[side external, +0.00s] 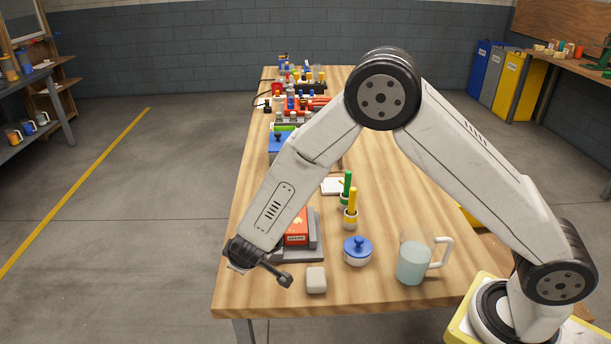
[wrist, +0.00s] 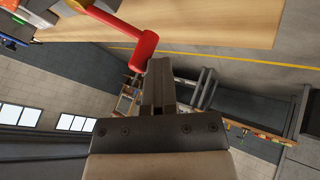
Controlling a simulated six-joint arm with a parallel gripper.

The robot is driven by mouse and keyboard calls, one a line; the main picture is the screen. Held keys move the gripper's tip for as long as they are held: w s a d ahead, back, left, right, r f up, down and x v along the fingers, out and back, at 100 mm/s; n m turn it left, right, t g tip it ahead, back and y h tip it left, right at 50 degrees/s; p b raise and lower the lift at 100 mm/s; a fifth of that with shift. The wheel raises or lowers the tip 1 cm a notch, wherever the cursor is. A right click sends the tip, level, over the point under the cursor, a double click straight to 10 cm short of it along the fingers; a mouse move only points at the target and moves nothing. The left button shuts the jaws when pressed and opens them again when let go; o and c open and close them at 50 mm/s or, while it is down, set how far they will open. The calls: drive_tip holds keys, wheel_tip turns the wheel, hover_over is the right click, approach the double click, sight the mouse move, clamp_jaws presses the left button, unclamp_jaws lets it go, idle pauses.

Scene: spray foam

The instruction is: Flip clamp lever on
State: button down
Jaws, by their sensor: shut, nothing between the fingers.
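A red lever (wrist: 136,42) with a rounded end shows in the wrist view, beside the tips of my gripper (wrist: 160,64). Its rounded end lies just left of the fingertips; I cannot tell whether they touch. The fingers are together with nothing between them. In the side view a red block with a label (side external: 297,230) sits on a grey base (side external: 305,255) near the table's left edge, partly hidden by my forearm. My wrist end hangs at that edge, and the fingers are hard to make out there. The lever is not clearly visible in the side view.
A pale block (side external: 316,280), a blue-lidded jar (side external: 357,251) and a clear mug (side external: 412,262) stand on the near table (side external: 390,205). Green- and yellow-handled tools (side external: 351,205) stand in small cups behind. Many colourful items crowd the far end. The floor left is clear.

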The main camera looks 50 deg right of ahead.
drive_tip(key=shift+w+d+m+g+h, duration=0.1)
drive_tip(key=shift+w+m+g+h, duration=0.55)
drive_tip(key=shift+w+m, duration=0.7)
drive_tip(key=shift+s, duration=0.15)
drive_tip(key=shift+s+d, duration=0.1)
drive_tip(key=shift+s+d+f+h, duration=0.1)
drive_tip(key=shift+s+d+h, duration=0.25)
drive_tip(key=shift+d, duration=0.45)
drive_tip(key=shift+s+f, duration=0.1)
drive_tip(key=shift+s+a, duration=0.2)
drive_tip(key=shift+a, duration=0.6)
drive_tip(key=shift+t, duration=0.25)
drive_tip(key=a, duration=0.4)
drive_tip(key=shift+s+r, duration=0.2)
drive_tip(key=shift+s, duration=0.15)
drive_tip(key=d+v, duration=0.1)
drive_tip(key=v, duration=0.9)
